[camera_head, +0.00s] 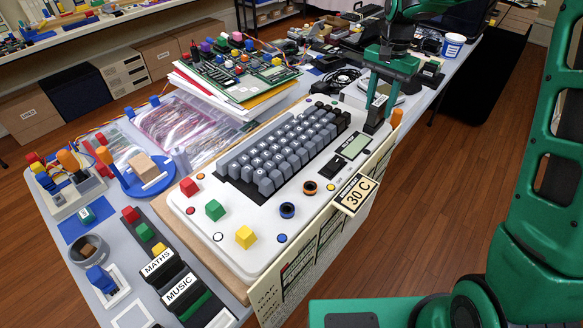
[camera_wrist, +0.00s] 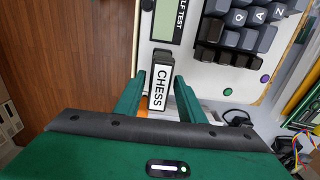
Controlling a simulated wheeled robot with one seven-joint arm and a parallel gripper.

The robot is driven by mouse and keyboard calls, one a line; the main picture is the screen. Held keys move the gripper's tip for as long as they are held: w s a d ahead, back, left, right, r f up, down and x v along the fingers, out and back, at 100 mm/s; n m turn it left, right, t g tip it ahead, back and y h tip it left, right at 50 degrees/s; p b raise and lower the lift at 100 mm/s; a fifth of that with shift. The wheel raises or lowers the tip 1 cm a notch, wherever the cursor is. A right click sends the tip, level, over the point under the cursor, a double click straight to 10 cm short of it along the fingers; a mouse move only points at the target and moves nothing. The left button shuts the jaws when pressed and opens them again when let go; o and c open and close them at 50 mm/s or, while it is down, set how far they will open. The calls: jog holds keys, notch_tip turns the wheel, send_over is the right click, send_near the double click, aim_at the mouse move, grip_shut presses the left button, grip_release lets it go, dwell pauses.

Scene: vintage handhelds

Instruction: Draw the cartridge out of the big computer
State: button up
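The big computer (camera_head: 262,245) is a cream console with grey keys, coloured buttons and a small grey screen, lying on the table. A black cartridge labelled CHESS (camera_wrist: 160,84) stands at the computer's edge beside the screen in the wrist view; its base is out of sight. In the head view its pale label (camera_head: 380,101) shows between my fingers. My gripper (camera_wrist: 158,88) has one finger on each side of the cartridge. The fingers look apart from it, with a gap clearest on the left. In the head view my gripper (camera_head: 381,96) reaches down at the computer's far right end.
MATHS (camera_head: 158,267) and MUSIC (camera_head: 182,289) cartridges stand at the table's near left. A 30 C tag (camera_head: 355,194) hangs at the computer's right edge. A stack of papers with a circuit board (camera_head: 240,77) lies behind the computer. The floor to the right is clear.

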grip_shut()
jog(key=shift+r, duration=0.85)
dwell(0.4)
jog(key=shift+r, duration=2.65)
